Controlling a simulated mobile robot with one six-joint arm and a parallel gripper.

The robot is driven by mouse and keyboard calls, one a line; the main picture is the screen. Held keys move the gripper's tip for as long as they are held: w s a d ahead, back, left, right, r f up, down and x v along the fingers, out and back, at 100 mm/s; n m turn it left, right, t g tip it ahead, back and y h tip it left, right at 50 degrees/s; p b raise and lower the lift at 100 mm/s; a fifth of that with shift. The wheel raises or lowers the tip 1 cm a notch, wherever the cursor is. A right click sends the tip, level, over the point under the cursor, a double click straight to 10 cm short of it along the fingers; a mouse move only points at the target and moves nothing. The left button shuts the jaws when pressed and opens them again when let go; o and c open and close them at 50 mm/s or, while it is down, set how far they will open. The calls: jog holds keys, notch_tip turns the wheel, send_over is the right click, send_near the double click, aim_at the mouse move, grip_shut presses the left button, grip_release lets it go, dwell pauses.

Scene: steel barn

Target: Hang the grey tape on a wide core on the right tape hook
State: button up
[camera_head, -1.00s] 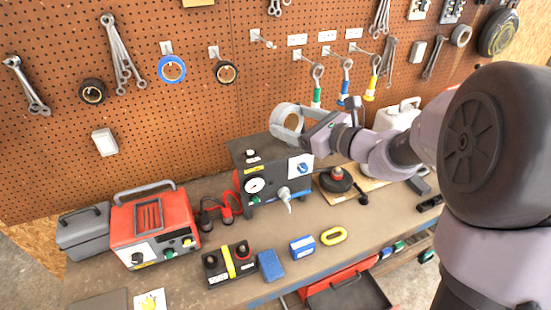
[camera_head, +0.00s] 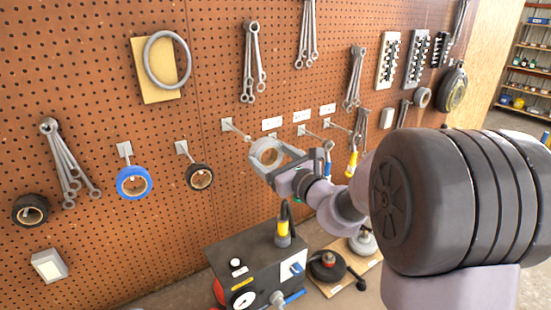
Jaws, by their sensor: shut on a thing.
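The grey tape on its wide tan core (camera_head: 256,154) is a ring held in front of the pegboard, its opening partly turned toward the camera. My gripper (camera_head: 281,168) is shut on its right side. An empty hook (camera_head: 236,130) sticks out of the pegboard just up and left of the tape, to the right of the other tapes. Its tip appears close to the ring's upper left rim. I cannot tell the depth gap between them. The tape is not on the hook.
A blue tape (camera_head: 120,182) and a black tape (camera_head: 192,177) hang on hooks to the left. A dark box with a gauge (camera_head: 225,258) stands on the bench below.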

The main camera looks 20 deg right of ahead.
jog(key=f+p+x, duration=0.1)
jog(key=x, duration=0.7)
jog(key=shift+w+f, duration=0.35)
jog(key=shift+a, duration=0.1)
dwell(0.5)
jog(key=o, duration=1.4)
jog(key=shift+s, duration=0.1)
